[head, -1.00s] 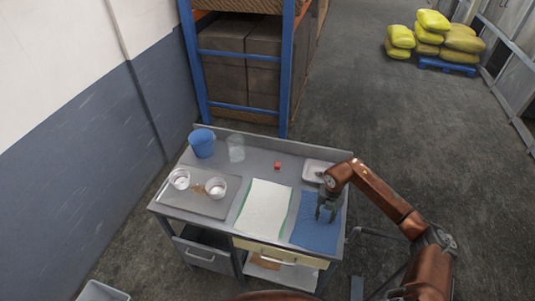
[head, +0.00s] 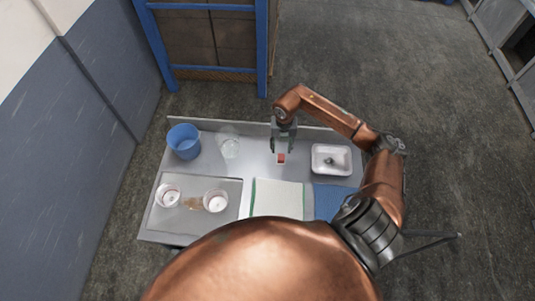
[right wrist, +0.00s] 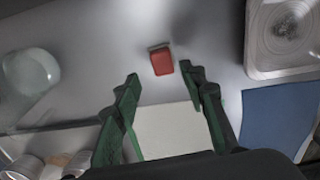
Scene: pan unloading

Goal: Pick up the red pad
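The red pad (head: 281,159) is a small red block on the grey table, behind the white towel. In the right wrist view the red pad (right wrist: 162,61) lies ahead of the fingertips, roughly centred between them, with a thin pale strip at its far edge. My right gripper (head: 282,148) is over the pad in the head view. In the right wrist view my right gripper (right wrist: 160,78) is open, its two green fingers apart with nothing between them. Whether the fingertips are at the pad's height I cannot tell. My left gripper is not in view.
A white tray (head: 317,163) holding a small dark item stands to the right. A clear glass (head: 229,148) and a blue bucket (head: 184,142) stand to the left. A board (head: 188,224) carries two white cups. A white towel (head: 278,197) and blue cloth (head: 327,200) lie in front.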

